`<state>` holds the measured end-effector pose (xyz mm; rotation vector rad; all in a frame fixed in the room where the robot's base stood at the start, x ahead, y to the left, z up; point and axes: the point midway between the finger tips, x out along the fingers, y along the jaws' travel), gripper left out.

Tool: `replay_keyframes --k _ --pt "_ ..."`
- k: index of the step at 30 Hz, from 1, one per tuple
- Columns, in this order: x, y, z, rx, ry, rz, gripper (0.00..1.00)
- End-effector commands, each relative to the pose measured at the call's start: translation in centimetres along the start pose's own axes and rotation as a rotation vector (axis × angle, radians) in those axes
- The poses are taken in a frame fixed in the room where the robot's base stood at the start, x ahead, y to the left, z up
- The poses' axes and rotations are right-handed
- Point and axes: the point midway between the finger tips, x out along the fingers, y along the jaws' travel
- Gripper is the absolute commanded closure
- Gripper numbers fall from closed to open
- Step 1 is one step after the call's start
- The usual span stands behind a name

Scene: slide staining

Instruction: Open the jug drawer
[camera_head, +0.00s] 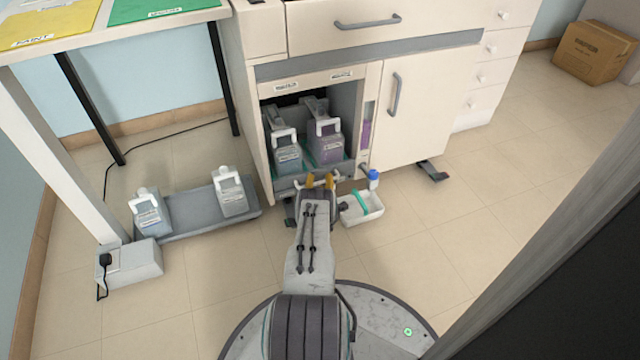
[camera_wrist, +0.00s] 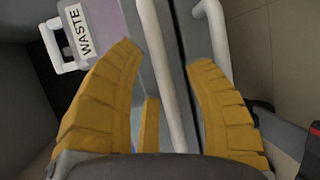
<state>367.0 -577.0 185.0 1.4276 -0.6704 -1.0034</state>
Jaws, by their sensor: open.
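The jug drawer (camera_head: 286,184) is the low grey tray in the open bay of the white cabinet. Two white-handled jugs, a blue-grey jug (camera_head: 287,155) and a purple jug (camera_head: 326,147), stand in it. My gripper (camera_head: 320,181) is low at the drawer's front, its yellow fingers spread. In the wrist view my gripper (camera_wrist: 165,58) is open, with a pale bar (camera_wrist: 158,60), apparently the drawer handle, running between the fingers. I cannot tell whether they touch it. A jug labelled WASTE (camera_wrist: 88,40) shows beyond the left finger. My gripper hides part of the drawer front in the head view.
A small white tray (camera_head: 362,212) and a blue-capped bottle (camera_head: 373,180) are just right of my gripper. A grey floor platform (camera_head: 190,222) with two jugs stands left. A closed cabinet door (camera_head: 410,110) is right of the bay.

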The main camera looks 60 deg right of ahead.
Motion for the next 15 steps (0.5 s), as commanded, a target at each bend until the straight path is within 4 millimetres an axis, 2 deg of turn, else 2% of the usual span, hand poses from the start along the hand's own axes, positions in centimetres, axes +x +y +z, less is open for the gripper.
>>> replay_keyframes --k 10,15 --pt "0.11 0.07 0.01 0.000 0.000 0.001 0.52" --pt "0.10 0.05 0.00 0.000 0.000 0.001 0.67"
